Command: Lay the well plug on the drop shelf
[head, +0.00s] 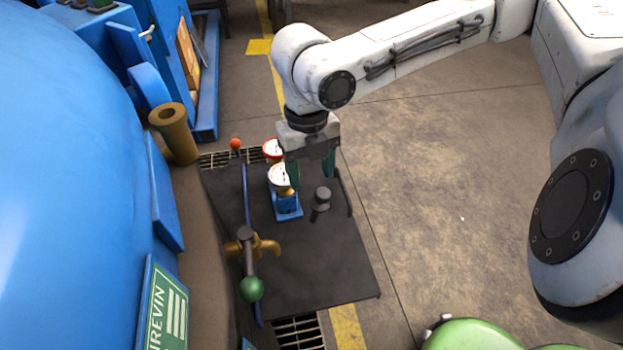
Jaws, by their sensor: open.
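The drop shelf (315,265) appears to be the flat dark plate beside the blue vessel. A small grey capped piece (322,196), probably the well plug, stands on the shelf's right part and casts a short shadow. My gripper (310,174) points down over the far part of the shelf, with its teal fingers spread and nothing seen between them. The grey piece shows just below and apart from the fingertips in the picture. I cannot tell the height of the gripper above it.
A blue-based dial gauge (284,190) stands close left of the gripper, with a red-rimmed gauge (271,149) behind. A brass tap (264,247) and green-knobbed lever (251,289) stand at the shelf's left. A blue vessel (75,150) fills the left.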

